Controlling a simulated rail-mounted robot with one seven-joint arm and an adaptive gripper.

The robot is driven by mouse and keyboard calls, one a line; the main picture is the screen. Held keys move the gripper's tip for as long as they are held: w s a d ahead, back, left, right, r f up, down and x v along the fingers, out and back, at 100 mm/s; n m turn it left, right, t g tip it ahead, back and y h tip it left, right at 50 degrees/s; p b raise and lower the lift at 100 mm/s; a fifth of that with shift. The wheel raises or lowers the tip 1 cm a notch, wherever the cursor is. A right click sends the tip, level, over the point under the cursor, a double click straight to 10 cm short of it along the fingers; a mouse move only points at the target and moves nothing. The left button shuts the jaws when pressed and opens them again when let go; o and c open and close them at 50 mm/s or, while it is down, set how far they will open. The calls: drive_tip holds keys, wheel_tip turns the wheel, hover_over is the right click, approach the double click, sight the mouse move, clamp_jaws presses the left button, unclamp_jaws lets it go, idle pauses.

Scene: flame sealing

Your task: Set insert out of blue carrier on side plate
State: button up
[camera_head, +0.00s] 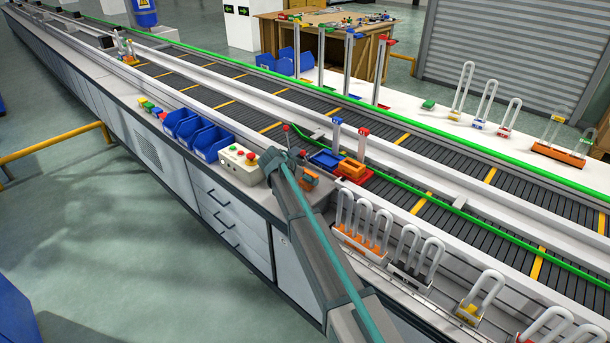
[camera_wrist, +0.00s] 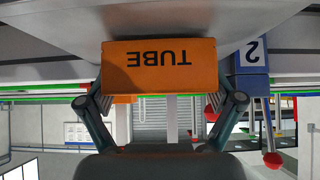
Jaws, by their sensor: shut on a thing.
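In the wrist view, an orange block lettered TUBE (camera_wrist: 160,66), the apparent insert, sits between the fingers of my gripper (camera_wrist: 160,98), which is shut on it. The lettering is upside down. In the head view, orange shows (camera_head: 309,181) beside my gripper (camera_head: 300,172), partly hidden by the arm. The blue carrier (camera_head: 325,158) lies just beyond, on the conveyor side, with a blue-topped post. A blue part marked 2 (camera_wrist: 251,57) is right of the block in the wrist view. I cannot make out the side plate for sure; whether the block touches anything is unclear.
A red carrier with an orange block (camera_head: 350,169) stands right of the blue one. Blue bins (camera_head: 197,134) and a button box (camera_head: 240,164) are to the left. Racks of white U-tubes (camera_head: 362,226) line the front right. A green rail (camera_head: 450,206) runs along the conveyor.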

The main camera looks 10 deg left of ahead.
drive_tip(key=shift+f, duration=0.15)
drive_tip(key=shift+f+b, duration=0.2)
drive_tip(key=shift+b, duration=0.15)
drive_tip(key=o, duration=1)
drive_tip(key=shift+r, duration=0.1)
drive_tip(key=shift+r, duration=0.15)
drive_tip(key=b+v, duration=0.2)
drive_tip(key=v, duration=1)
drive_tip(key=shift+b, duration=0.3)
